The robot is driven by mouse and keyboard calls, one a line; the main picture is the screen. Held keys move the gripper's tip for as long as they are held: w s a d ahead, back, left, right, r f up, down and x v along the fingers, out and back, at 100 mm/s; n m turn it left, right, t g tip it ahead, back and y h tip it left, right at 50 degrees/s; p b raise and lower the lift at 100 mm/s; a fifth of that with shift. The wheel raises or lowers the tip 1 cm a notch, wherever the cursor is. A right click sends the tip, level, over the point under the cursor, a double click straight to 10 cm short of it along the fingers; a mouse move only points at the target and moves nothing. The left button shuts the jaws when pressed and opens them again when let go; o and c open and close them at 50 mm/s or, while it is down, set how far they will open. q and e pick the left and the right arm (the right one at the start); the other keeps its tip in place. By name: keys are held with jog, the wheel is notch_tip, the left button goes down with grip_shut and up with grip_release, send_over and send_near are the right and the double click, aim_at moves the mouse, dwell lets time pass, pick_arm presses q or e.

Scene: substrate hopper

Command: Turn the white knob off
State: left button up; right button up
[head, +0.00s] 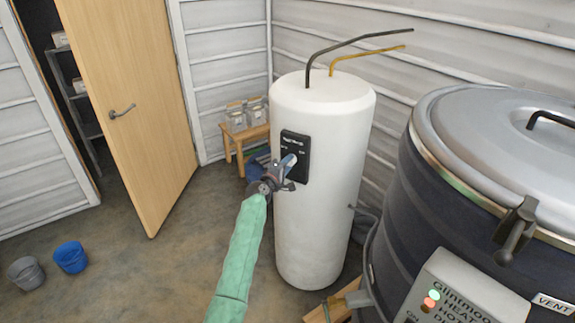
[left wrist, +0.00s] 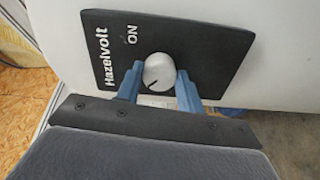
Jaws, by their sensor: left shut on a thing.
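The white knob (left wrist: 159,71) is round and sits on a black panel (left wrist: 200,35) marked "Hazelvolt" and "ON". The panel (head: 296,144) is on the front of a tall white cylindrical tank (head: 312,230). In the head view the gripper hides the knob. My right gripper is not in view.
A large dark vat (head: 410,200) with a grey lid and control box stands close on the right. A wooden stool (head: 243,140) with containers is behind the tank. An open door (head: 130,100) and two buckets (head: 70,257) are at left. The floor between is clear.

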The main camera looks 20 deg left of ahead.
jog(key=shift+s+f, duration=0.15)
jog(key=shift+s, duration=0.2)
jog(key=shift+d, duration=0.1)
pick_arm(q)
jog(key=o, duration=1)
jog(key=shift+a, duration=0.1)
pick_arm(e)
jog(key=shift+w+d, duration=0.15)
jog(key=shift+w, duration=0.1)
